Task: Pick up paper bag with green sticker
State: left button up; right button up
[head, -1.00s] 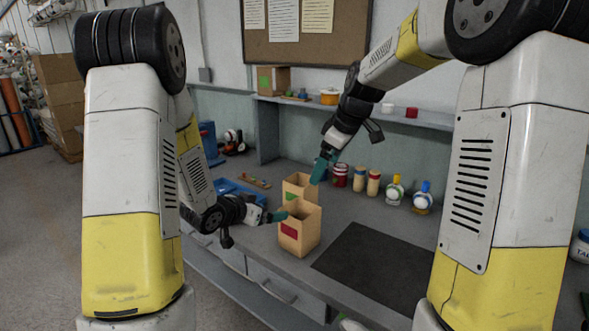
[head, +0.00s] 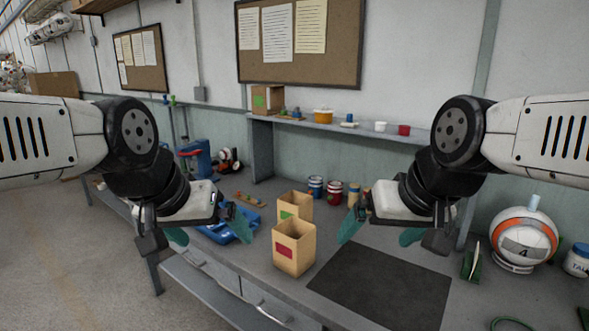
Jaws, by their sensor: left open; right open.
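The paper bag with a green sticker (head: 297,203) stands upright and open-topped on the grey workbench. It is partly hidden behind a second paper bag with a red sticker (head: 297,260), which stands just in front of it. My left gripper (head: 208,232) is open and empty, to the left of both bags and apart from them. My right gripper (head: 378,233) is open and empty, to the right of the bags, above the dark mat.
A dark mat (head: 380,288) lies right of the bags. Blue and red cans (head: 334,192) stand behind them. A blue case (head: 228,232) lies left on the bench. A shelf (head: 350,127) runs along the back. A helmet-like ball (head: 524,238) stands at right.

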aim_at(295, 214)
jog(key=i+j, duration=0.75)
jog(key=i, duration=0.15)
jog(key=z, duration=0.05)
